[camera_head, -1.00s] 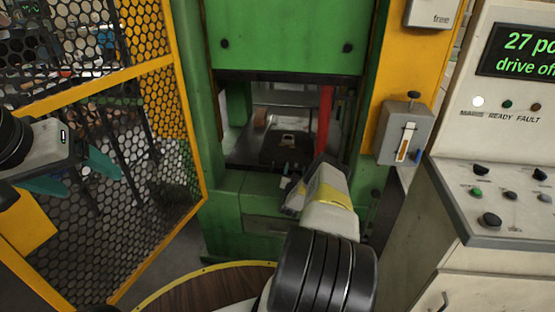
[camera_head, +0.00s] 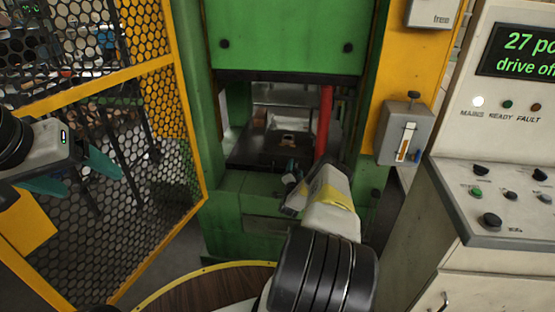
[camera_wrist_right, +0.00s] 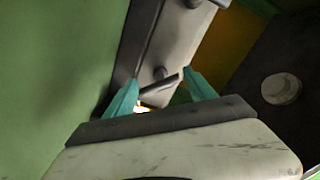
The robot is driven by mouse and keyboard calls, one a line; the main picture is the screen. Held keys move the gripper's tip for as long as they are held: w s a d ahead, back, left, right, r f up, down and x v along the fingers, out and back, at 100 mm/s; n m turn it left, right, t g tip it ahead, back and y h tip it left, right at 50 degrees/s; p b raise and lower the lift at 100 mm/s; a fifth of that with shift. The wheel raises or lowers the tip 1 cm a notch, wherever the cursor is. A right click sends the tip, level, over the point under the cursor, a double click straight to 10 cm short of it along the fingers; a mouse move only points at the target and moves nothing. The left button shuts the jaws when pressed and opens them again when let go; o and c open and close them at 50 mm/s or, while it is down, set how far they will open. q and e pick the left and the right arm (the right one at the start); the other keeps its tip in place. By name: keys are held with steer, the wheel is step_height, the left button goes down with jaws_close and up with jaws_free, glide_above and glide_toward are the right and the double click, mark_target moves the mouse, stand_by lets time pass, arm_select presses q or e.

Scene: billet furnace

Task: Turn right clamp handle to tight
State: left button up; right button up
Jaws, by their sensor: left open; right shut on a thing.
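My right gripper (camera_head: 293,168) reaches into the lower front of the green press opening. In the right wrist view, its teal fingertips (camera_wrist_right: 160,92) are shut on a short dark grey bar, which looks like the right clamp handle (camera_wrist_right: 162,86). The bar lies slanted between the fingers, beside a pale grey plate (camera_wrist_right: 180,38). In the head view the handle is mostly hidden by my right gripper. My left gripper (camera_head: 70,176) is open and empty at the far left, in front of the mesh guard.
The green press (camera_head: 285,35) has a dark bed (camera_head: 250,155) and a red bar (camera_head: 325,122) in its opening. A yellow-framed mesh guard (camera_head: 185,130) stands left. A grey box (camera_head: 405,130) and a control console (camera_head: 500,205) are on the right.

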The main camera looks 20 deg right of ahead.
steer(key=m, duration=0.4)
steer(key=shift+d+m, duration=0.1)
steer(key=shift+m, duration=2.5)
steer(key=o, duration=1.3)
steer(key=shift+s, duration=0.1)
steer(key=v, duration=0.7)
steer(key=shift+s+a, duration=0.25)
steer(key=shift+s, duration=0.1)
